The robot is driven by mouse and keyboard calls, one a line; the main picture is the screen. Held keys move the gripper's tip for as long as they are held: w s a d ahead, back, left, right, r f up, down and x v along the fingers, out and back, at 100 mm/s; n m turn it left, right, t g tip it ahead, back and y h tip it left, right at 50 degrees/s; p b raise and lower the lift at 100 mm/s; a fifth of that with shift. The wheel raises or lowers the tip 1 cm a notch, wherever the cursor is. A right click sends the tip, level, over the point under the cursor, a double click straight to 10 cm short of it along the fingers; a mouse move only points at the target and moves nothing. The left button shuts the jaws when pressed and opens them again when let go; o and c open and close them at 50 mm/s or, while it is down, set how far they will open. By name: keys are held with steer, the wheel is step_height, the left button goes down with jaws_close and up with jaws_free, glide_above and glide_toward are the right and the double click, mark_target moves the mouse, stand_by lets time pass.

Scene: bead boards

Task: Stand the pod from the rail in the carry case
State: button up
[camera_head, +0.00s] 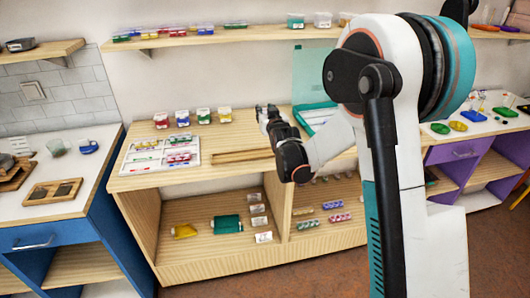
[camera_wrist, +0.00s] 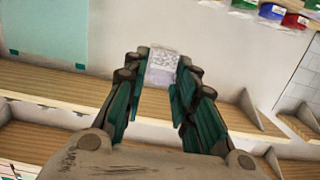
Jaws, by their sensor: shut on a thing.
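My gripper (camera_head: 268,112) reaches over the wooden counter in the head view. In the wrist view, my gripper (camera_wrist: 160,90) has its fingers on either side of a small pale, clear pod (camera_wrist: 162,66) with whitish speckled contents. A teal case (camera_head: 318,116) with a raised see-through lid, likely the carry case, stands on the counter to the right of my gripper, partly hidden by my arm. Its lid also shows at the upper left of the wrist view (camera_wrist: 45,30). A wooden rail (camera_head: 238,156) lies along the counter's front.
A white compartment tray (camera_head: 133,165) with coloured pieces lies left on the counter (camera_head: 228,138). Several small jars stand behind it, one with a red lid (camera_head: 160,121). A shelf (camera_head: 230,37) runs above. Cubbies below hold a teal container (camera_head: 226,224) and other items.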

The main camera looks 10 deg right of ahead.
mark_target(265, 155)
step_height(265, 155, down, 16)
steer(key=b, duration=0.5)
steer(key=shift+r+b, duration=0.1)
steer(key=shift+b, duration=0.2)
steer(key=shift+r, duration=0.15)
steer(key=o, duration=0.8)
steer(key=shift+f, duration=0.2)
steer(key=shift+o, duration=0.2)
